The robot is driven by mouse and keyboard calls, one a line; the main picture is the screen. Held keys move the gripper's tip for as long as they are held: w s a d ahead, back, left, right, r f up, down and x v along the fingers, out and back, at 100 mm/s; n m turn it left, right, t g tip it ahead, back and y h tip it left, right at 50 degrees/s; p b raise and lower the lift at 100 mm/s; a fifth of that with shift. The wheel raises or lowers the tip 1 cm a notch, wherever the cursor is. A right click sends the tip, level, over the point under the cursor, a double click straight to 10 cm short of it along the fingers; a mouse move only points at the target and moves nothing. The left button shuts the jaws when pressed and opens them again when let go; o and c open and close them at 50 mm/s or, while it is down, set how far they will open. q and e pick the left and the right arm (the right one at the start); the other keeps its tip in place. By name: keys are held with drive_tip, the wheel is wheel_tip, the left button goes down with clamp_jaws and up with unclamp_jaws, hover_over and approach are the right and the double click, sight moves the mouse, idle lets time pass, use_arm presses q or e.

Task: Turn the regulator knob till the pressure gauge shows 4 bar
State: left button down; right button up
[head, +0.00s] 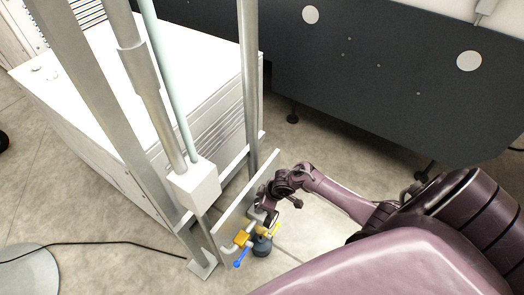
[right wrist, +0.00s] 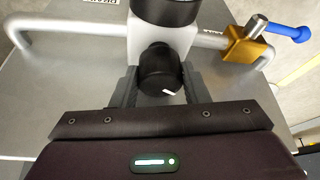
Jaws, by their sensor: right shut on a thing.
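The regulator knob (right wrist: 160,72) is black with a white mark pointing to the lower right in the right wrist view. It sits on a white regulator body (right wrist: 145,42). My right gripper (right wrist: 160,88) is shut on the knob, with one dark finger on each side. In the head view my right gripper (head: 267,211) is at the regulator, low beside the metal frame, and hides the knob. A dark round part (right wrist: 166,10) is cut off at the top of the wrist view. No gauge face or reading can be made out. My left gripper is not in view.
A grey pipe (right wrist: 75,38) runs through the regulator to a brass valve (right wrist: 246,45) with a blue lever (right wrist: 290,33). Metal posts (head: 250,90) and a white box (head: 196,184) stand close by. A white cabinet (head: 105,75) is behind. A cable lies on the floor.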

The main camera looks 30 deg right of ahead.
drive_tip(key=o, duration=0.7)
drive_tip(key=shift+s+r, duration=0.1)
drive_tip(key=shift+r, duration=0.1)
drive_tip(key=p+v, duration=0.1)
drive_tip(key=v, duration=0.1)
drive_tip(key=shift+d+r, duration=0.1)
drive_tip(key=shift+r, duration=0.15)
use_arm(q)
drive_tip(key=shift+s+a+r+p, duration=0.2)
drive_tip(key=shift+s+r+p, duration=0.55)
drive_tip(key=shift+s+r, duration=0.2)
use_arm(e)
drive_tip(key=v, duration=0.4)
drive_tip(key=shift+s+d+r, duration=0.1)
drive_tip(key=shift+s+r, duration=0.15)
drive_tip(key=shift+r, duration=0.1)
